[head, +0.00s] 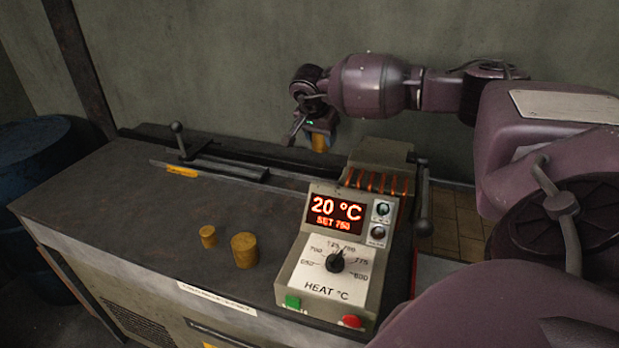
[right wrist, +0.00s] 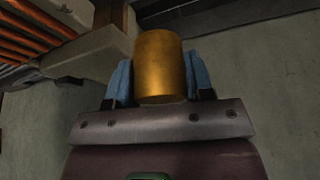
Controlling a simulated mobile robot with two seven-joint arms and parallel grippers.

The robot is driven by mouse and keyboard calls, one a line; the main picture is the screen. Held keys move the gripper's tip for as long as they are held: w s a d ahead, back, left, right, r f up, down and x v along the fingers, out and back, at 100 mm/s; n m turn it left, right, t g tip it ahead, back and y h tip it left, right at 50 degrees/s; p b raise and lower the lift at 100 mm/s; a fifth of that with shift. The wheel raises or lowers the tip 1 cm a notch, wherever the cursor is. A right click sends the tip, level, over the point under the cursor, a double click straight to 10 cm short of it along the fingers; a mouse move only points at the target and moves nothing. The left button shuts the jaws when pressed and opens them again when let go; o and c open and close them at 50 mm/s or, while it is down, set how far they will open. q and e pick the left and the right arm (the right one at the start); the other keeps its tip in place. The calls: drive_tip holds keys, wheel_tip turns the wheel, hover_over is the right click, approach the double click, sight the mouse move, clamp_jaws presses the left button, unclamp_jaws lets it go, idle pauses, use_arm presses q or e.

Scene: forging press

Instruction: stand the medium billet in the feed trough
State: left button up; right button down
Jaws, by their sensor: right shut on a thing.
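My right gripper (head: 319,128) is shut on the medium billet (head: 319,143), a brass-coloured cylinder. In the right wrist view the billet (right wrist: 163,66) sits between the two blue finger pads of my gripper (right wrist: 162,84). The gripper holds it in the air behind the heater, near the back of the bench. The feed trough (head: 232,167) is a dark channel along the back of the bench, left of the heater coil. The gripper is to the right of the trough and apart from it. My left gripper is not in view.
A small billet (head: 208,236) and a large billet (head: 244,250) stand on the bench top (head: 130,190). The heater control box (head: 335,250) reads 20 °C. Its orange coil (head: 376,181) is behind it. A lever handle (head: 178,140) rises at the trough's left end.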

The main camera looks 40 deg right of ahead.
wheel_tip(320, 180, down, 14)
drive_tip(key=shift+f, duration=0.1)
idle(0.6)
drive_tip(key=shift+f+b, duration=0.15)
drive_tip(key=shift+b, duration=0.15)
drive_tip(key=c, duration=0.5)
unclamp_jaws()
drive_tip(key=p+v, duration=0.1)
drive_tip(key=v, duration=1.1)
